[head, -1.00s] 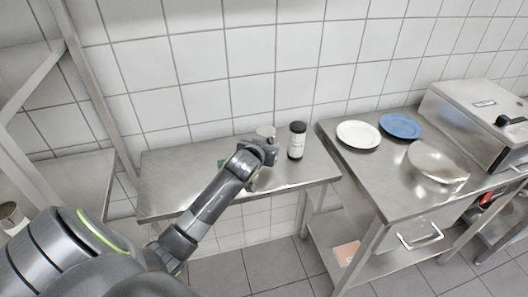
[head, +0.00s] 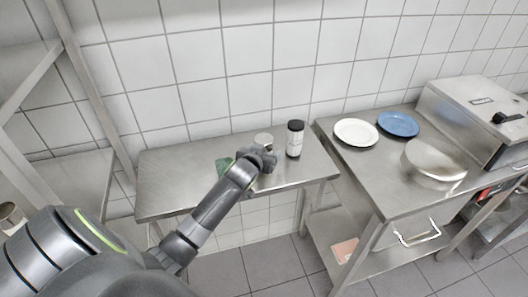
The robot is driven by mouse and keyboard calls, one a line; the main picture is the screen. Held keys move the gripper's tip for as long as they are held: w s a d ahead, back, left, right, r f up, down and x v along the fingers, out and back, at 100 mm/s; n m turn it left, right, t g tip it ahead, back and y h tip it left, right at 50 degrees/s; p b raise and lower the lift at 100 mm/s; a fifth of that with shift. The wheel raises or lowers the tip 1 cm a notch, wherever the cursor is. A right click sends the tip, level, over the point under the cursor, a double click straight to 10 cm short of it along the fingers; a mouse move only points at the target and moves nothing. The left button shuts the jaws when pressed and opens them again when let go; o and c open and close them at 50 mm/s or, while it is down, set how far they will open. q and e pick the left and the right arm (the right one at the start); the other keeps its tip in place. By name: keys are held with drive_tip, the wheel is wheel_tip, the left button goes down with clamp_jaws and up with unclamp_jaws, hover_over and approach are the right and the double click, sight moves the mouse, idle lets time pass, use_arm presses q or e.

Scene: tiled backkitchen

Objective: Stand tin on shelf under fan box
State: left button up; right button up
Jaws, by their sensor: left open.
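A small silver-grey tin (head: 263,138) shows at the back of the steel table (head: 165,190), near the tiled wall. My left gripper (head: 264,155) is open just in front of the tin and hides its lower part. I cannot tell whether the fingers touch it. The arm reaches in from the lower left. My right gripper is out of view. No fan box can be made out.
A dark-capped bottle (head: 295,139) stands close right of the gripper. A green item (head: 223,165) lies left of it, partly hidden. The right-hand counter holds a white plate (head: 356,132), a blue plate (head: 398,124) and a steel appliance (head: 470,105). Shelving stands at left.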

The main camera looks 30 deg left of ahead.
use_arm(q)
drive_tip(key=shift+r, duration=0.15)
drive_tip(key=b+v, duration=0.1)
drive_tip(key=v, duration=1.1)
idle(0.4)
